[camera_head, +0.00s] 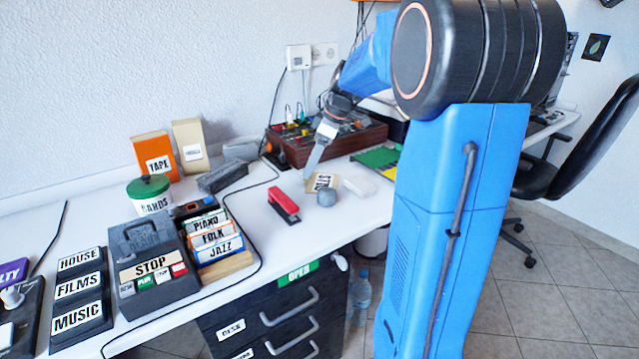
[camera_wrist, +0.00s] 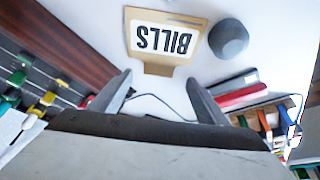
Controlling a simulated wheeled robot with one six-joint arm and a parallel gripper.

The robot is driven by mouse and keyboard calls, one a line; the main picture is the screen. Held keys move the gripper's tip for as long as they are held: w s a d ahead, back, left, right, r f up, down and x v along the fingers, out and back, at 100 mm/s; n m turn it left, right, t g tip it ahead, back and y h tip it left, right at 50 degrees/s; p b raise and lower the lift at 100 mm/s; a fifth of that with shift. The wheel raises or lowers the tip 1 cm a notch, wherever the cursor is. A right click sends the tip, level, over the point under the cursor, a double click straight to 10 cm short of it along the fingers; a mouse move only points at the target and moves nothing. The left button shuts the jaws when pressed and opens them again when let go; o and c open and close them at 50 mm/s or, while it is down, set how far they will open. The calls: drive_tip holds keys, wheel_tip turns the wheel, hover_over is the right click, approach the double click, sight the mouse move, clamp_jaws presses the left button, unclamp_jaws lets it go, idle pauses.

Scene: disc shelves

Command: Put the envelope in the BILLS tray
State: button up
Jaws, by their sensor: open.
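A tan piece marked BILLS (camera_head: 318,182) lies on the white desk below my gripper. It shows upside down in the wrist view (camera_wrist: 184,62), just beyond the fingertips. I take it for the BILLS tray; its depth cannot be told. My gripper (camera_head: 315,162) hangs above the desk, pointing down. Its two fingers stand apart with nothing between them in the wrist view (camera_wrist: 157,80). I cannot make out an envelope for certain in either view. A flat white piece (camera_head: 360,186) lies right of the tan piece; what it is I cannot tell.
A grey ball (camera_head: 327,197) and a red stapler (camera_head: 283,206) are close by on the desk. A brown mixer-like box (camera_head: 330,147) stands behind. The JAZZ file rack (camera_head: 217,248) and the STOP box (camera_head: 152,268) are at the left. The desk is bare around the stapler.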

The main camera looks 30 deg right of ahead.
sight(309, 181)
drive_tip(key=shift+x, duration=2.15)
drive_tip(key=shift+d, duration=0.1)
drive_tip(key=c, duration=1.2)
wheel_tip(309, 181, up, 10)
